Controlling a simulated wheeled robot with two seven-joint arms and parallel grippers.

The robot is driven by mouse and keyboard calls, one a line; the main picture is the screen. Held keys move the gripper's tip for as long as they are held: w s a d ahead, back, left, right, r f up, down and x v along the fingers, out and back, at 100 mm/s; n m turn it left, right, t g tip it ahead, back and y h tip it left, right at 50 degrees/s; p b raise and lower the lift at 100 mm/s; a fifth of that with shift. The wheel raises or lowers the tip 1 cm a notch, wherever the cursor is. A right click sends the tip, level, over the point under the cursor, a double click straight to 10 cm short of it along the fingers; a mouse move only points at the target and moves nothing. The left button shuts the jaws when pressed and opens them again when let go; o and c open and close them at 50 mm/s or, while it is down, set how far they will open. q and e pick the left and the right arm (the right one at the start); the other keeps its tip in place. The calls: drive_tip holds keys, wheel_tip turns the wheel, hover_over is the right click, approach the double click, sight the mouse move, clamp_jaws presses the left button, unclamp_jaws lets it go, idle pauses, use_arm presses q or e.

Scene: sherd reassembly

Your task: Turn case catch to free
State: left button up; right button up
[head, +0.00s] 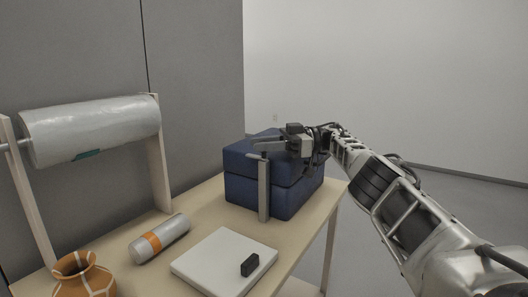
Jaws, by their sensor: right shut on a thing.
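A dark blue case (238,187) with a lid stands closed at the far right end of the table. A grey upright catch (264,190) runs down its front corner, with a short crosspiece at its top. My right gripper (261,148) reaches in from the right over the case, its fingers pointing left at the catch's top. It is shut on the top of the catch; the fingers partly hide the grip and the lid. My left gripper is not in view.
A white slab (215,262) with a small black block (250,265) lies in front of the case. Left of it are a grey cylinder with an orange band (160,239) and a brown jar with white lines (82,277). A wrap roll (92,130) hangs on a wooden stand. Bare tabletop (195,205) lies between.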

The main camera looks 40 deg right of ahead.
drive_tip(key=shift+r, duration=0.1)
drive_tip(key=o, duration=1)
drive_tip(key=shift+c, duration=0.2)
